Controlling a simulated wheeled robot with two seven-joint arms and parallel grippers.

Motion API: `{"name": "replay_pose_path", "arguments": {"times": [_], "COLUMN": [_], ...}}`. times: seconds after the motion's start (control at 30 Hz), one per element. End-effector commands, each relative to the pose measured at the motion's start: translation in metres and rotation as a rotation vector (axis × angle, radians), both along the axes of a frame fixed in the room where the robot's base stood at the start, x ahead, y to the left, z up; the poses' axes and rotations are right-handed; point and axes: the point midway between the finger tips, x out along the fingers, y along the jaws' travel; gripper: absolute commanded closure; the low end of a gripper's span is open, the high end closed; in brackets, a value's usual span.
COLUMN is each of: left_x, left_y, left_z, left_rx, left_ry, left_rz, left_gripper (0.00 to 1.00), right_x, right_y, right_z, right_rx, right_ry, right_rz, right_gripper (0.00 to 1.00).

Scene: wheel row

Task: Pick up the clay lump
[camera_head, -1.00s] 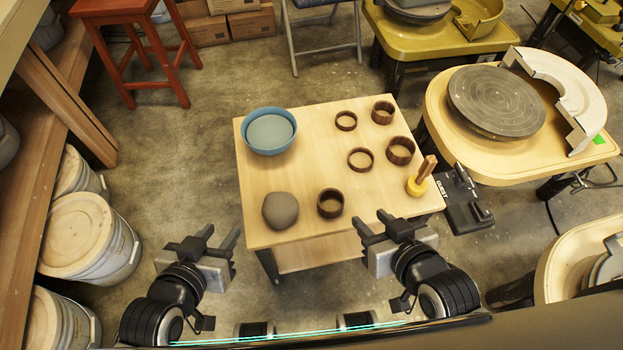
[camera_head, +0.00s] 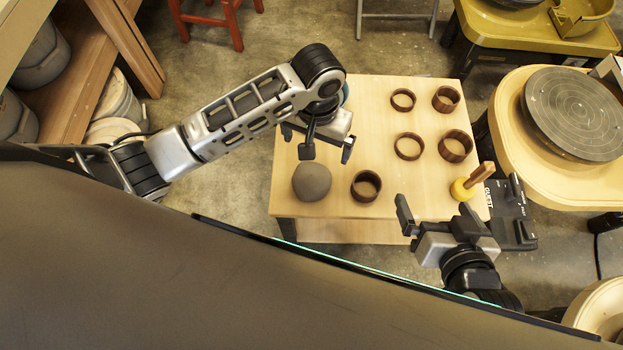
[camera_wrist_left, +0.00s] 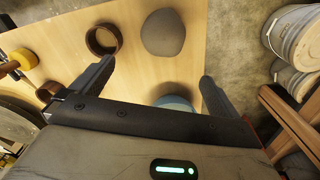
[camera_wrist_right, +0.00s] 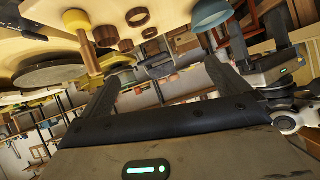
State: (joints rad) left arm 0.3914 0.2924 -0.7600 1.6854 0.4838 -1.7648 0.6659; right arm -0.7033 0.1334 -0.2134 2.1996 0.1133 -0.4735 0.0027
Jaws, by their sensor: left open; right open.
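The clay lump (camera_head: 311,181) is a grey-brown rounded ball on the near left part of the light wooden table (camera_head: 336,232). It also shows in the left wrist view (camera_wrist_left: 163,33), beyond the fingers. My left gripper (camera_head: 326,153) is open and empty above the table, just behind the lump in the head view and apart from it. In the left wrist view its two fingers (camera_wrist_left: 155,85) are spread wide. My right gripper (camera_head: 405,221) is open and empty near the table's front right edge. In the right wrist view nothing is between its fingers (camera_wrist_right: 165,80).
Several brown rings stand on the table, one (camera_head: 366,186) right of the lump. A blue bowl (camera_wrist_left: 176,102) is mostly hidden by my left arm in the head view. A potter's wheel (camera_head: 572,112) is further right.

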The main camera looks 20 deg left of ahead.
Motion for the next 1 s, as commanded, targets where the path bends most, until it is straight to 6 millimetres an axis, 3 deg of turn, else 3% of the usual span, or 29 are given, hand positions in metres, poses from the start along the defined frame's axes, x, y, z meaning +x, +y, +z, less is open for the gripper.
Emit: {"name": "replay_pose_path", "arguments": {"times": [0.4, 0.67, 1.0], "left_x": [-0.002, -0.002, -0.012], "left_y": [0.001, 0.001, 0.007], "left_z": [-0.086, -0.105, -0.15], "left_rx": [0.003, 0.001, 0.001], "left_ry": [0.004, 0.001, 0.001], "left_rz": [0.001, -0.001, -0.001], "left_gripper": [0.0, 0.0, 0.0], "right_x": [0.004, 0.003, 0.003], "right_y": [0.0, 0.001, 0.001], "right_z": [-0.01, -0.009, -0.02], "right_rx": [-0.003, -0.004, -0.009], "right_ry": [-0.033, -0.042, -0.049], "right_rz": [0.001, 0.005, 0.01], "right_gripper": [0.0, 0.0, 0.0]}}
